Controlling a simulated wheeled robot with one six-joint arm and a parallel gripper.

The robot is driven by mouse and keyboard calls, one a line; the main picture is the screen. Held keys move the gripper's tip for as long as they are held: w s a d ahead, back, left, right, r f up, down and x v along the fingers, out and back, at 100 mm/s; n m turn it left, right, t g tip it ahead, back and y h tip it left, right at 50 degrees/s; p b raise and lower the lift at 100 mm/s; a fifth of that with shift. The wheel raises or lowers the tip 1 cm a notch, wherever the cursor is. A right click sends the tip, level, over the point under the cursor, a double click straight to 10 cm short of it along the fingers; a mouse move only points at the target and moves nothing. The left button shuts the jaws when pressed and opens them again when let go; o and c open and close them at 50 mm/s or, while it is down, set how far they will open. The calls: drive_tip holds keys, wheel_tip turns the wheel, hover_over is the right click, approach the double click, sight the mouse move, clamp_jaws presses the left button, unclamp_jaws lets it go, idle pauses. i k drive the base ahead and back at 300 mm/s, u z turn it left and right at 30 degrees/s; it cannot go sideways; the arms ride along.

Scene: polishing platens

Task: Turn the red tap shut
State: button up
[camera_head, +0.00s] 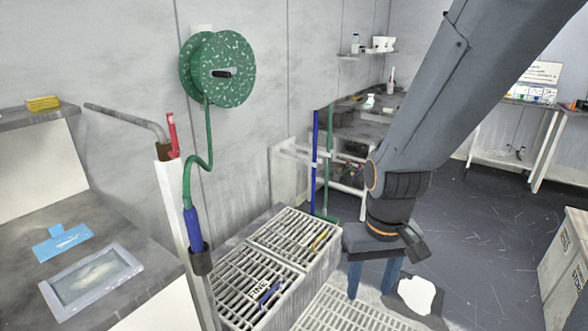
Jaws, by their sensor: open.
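The red tap (172,134) is at the left of the middle, on top of a pale post, with its red lever standing upright. A grey pipe (126,121) runs from beside it toward the upper left. My gripper (371,284) is well to the right of the tap and lower in the picture. Its two blue fingers point down and are apart, with nothing between them. It is over the floor area right of the slatted crates, touching nothing that I can see.
A green hose reel (218,70) hangs on the wall; its hose drops to a blue nozzle (194,228) in a holder on the post. Slatted crates (334,252) stand between post and gripper. A blue pole (315,160) stands behind. A worktop (25,245) is left. Dark floor is open at right.

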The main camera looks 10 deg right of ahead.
sight(175, 153)
drive_tip(key=k, duration=0.55)
drive_tip(key=u, duration=0.8)
drive_tip(key=i, duration=0.8)
drive_tip(key=z, duration=0.05)
